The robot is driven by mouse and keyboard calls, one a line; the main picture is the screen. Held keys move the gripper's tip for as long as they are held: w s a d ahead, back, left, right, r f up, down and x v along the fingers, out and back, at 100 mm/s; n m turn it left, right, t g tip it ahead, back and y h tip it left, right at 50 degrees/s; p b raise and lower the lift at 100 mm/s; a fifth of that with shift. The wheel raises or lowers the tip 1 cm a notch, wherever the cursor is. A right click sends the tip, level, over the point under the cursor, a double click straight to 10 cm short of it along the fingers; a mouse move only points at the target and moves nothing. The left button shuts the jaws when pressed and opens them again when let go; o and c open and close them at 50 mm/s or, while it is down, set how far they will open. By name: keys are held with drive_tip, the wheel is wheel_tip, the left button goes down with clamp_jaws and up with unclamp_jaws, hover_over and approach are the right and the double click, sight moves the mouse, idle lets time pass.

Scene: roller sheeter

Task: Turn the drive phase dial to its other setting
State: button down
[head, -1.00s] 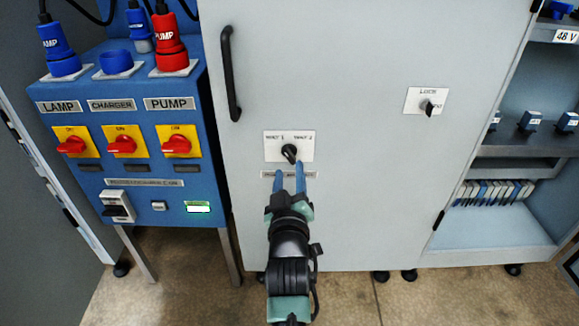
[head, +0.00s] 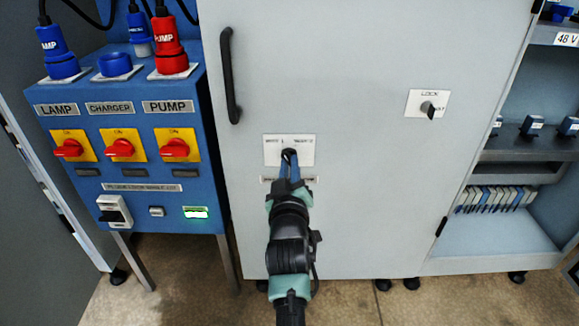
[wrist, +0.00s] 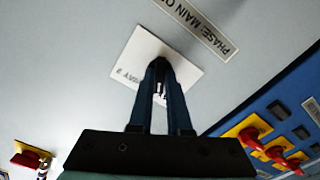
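The drive phase dial (head: 289,153) is a small black knob on a white plate (head: 305,143) on the grey cabinet door. The plate carries two setting labels, too small to read fully in the head view. In the wrist view the plate (wrist: 190,73) and a strip reading "PHASE: MAIN" (wrist: 203,27) show. My gripper (head: 289,163) has its blue fingers reaching up to the dial. In the wrist view its fingertips (wrist: 160,67) are close together on either side of the knob and appear closed on it. The fingers mostly hide the knob's pointer.
A black door handle (head: 230,75) is at the upper left, and a LOCK switch (head: 428,107) is at the right of the same door. A blue panel (head: 150,205) with red rotary switches stands left. Open shelves (head: 500,235) are at the right.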

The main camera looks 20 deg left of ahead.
idle(0.5)
drive_tip(key=m+p, duration=0.2)
drive_tip(key=m, duration=0.4)
drive_tip(key=shift+a+r+m, duration=0.1)
drive_tip(key=shift+m, duration=0.2)
drive_tip(key=m+p, duration=0.1)
drive_tip(key=m, duration=0.4)
drive_tip(key=shift+p, duration=0.35)
drive_tip(key=shift+m, duration=0.3)
drive_tip(key=c, duration=0.9)
unclamp_jaws()
drive_tip(key=shift+o, duration=0.2)
drive_tip(key=p+v, duration=0.3)
drive_tip(key=v, duration=1)
